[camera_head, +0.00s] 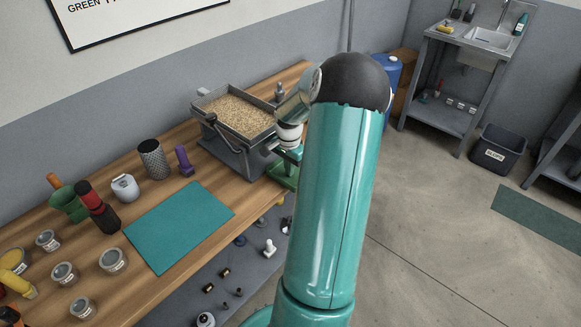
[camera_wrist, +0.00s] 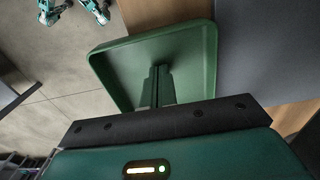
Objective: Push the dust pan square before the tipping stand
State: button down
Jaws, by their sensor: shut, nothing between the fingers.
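The dust pan is a green, shallow, raised-rim tray (camera_wrist: 197,75) in the wrist view. In the head view a green part of it (camera_head: 284,180) shows at the bench's front edge, with my arm covering the rest. The tipping stand (camera_head: 240,158) is grey metal and carries a tray full of beans or grain; its grey side (camera_wrist: 265,50) appears to fill the right of the wrist view. My gripper (camera_wrist: 157,92) is shut and empty, its fingers over the pan. I cannot tell whether they touch it.
On the wooden bench (camera_head: 110,222) lie a teal mat (camera_head: 180,226), a dark mesh cylinder (camera_head: 153,158), a purple object (camera_head: 184,160) and several labelled jars. A lower shelf holds small parts. Open floor (camera_head: 430,220) lies to the right.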

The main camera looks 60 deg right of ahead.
aim_at(277, 186)
jog(key=a, duration=0.4)
jog(key=w+a, duration=0.1)
jog(key=a, duration=0.1)
jog(key=shift+d, duration=0.1)
dwell(0.3)
